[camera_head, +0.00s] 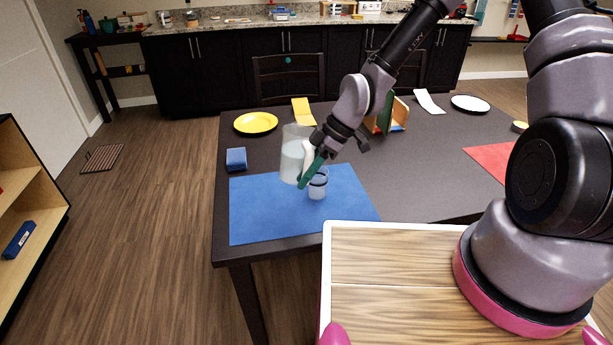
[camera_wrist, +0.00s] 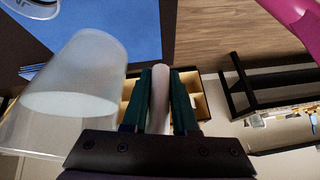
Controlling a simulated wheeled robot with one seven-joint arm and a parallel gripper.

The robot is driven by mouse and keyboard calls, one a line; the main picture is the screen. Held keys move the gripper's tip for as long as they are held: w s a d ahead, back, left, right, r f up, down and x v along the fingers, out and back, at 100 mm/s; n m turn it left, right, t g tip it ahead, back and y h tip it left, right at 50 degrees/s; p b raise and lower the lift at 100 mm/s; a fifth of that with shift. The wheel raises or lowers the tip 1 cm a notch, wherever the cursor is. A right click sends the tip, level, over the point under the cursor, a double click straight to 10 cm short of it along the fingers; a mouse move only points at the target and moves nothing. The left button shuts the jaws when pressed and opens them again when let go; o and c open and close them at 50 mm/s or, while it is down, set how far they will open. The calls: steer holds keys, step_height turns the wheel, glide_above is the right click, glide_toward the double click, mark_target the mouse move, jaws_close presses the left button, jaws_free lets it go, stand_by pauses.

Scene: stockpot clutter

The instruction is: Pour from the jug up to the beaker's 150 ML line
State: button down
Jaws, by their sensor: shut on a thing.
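The jug (camera_head: 293,152) is translucent and holds pale liquid. My gripper (camera_head: 309,168), with green fingers, is shut on its white handle, which shows between the fingers (camera_wrist: 160,100) in the wrist view. The jug looks about upright and is held near the beaker. The beaker (camera_head: 318,189) is small and clear with a dark band near its top, standing on the blue mat (camera_head: 262,213). A finger partly covers it. In the wrist view the jug (camera_wrist: 90,75) is at left, and the beaker (camera_wrist: 32,6) is cut off at the top left. The 150 ML line cannot be read.
A blue block (camera_head: 236,159) and a yellow plate (camera_head: 256,123) lie left and behind on the dark table (camera_head: 420,185). A wooden holder (camera_head: 399,113), a white plate (camera_head: 470,103) and a red mat (camera_head: 491,160) are farther right. The mat's left part is clear.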

mark_target(304, 168)
steer(key=shift+s+a+r+g+y, duration=0.15)
steer(key=shift+r+g+y, duration=0.3)
steer(key=shift+r, duration=0.05)
steer(key=shift+s+a+r+g+y, duration=0.1)
steer(key=shift+r+g+y, duration=0.35)
steer(key=shift+r, duration=0.05)
steer(key=shift+s+a+r+m+g+y, duration=0.1)
steer(key=shift+r+m+g+y, duration=0.3)
steer(key=shift+r+g+y, duration=0.6)
steer(key=shift+g+y, duration=0.4)
steer(key=shift+r+g+y, duration=0.15)
steer(key=shift+g+y, duration=0.15)
steer(key=shift+w+d+g+y, duration=0.2)
steer(key=shift+g+y, duration=0.1)
steer(key=shift+g, duration=0.1)
steer(key=shift+r+n+g, duration=0.15)
steer(key=shift+n+g, duration=0.15)
steer(key=shift+n, duration=0.1)
